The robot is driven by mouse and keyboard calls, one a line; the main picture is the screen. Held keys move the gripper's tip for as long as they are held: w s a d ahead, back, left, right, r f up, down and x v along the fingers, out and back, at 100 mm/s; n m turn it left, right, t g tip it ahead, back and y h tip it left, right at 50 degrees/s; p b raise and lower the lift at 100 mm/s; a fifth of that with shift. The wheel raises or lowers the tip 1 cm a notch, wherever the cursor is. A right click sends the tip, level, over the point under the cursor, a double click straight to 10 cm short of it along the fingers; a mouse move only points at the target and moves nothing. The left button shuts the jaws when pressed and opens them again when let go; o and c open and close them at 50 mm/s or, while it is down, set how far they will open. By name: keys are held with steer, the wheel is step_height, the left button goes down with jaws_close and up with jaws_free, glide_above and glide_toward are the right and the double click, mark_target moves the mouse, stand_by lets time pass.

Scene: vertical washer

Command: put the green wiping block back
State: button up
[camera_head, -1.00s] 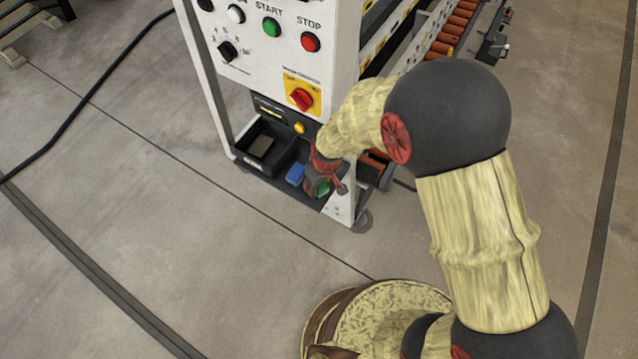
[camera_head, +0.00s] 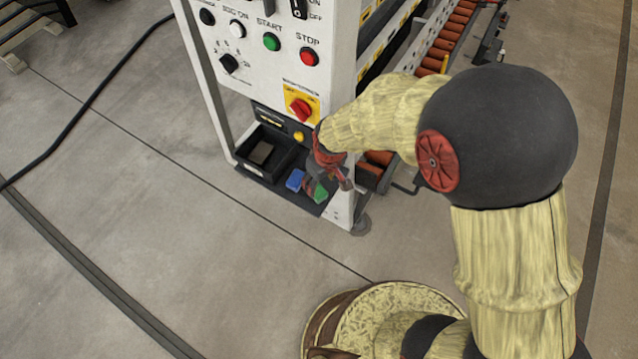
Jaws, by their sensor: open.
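The green wiping block (camera_head: 320,194) lies on the low dark shelf (camera_head: 287,188) at the foot of the white machine, near the shelf's right front corner. A blue block (camera_head: 295,180) lies to its left, a small gap away. My gripper (camera_head: 326,186) is open just above and beside the green block. Its fingers partly cover the block. From this view I cannot tell whether a finger touches it.
A black open bin (camera_head: 268,152) stands on the shelf's left part. The white control panel (camera_head: 265,60) with buttons and a red rotary switch (camera_head: 301,108) rises above. A white post (camera_head: 342,208) stands right of the shelf.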

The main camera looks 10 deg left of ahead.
steer(key=s+d+r+m+t, duration=0.1)
steer(key=d+r+m, duration=0.1)
steer(key=d+r, duration=0.75)
steer(key=s+d+r+m+t, duration=0.15)
steer(key=d+r, duration=0.35)
steer(key=r, duration=0.9)
steer(key=s+d+r+m+t+h, duration=0.1)
steer(key=s+d+r+m+t, duration=0.1)
steer(key=s+d+r+m, duration=0.3)
steer(key=s+d+r, duration=0.3)
steer(key=s+d, duration=0.3)
steer(key=shift+r+p, duration=0.35)
steer(key=shift+r, duration=0.05)
steer(key=shift+d+m, duration=0.1)
steer(key=shift+m, duration=0.15)
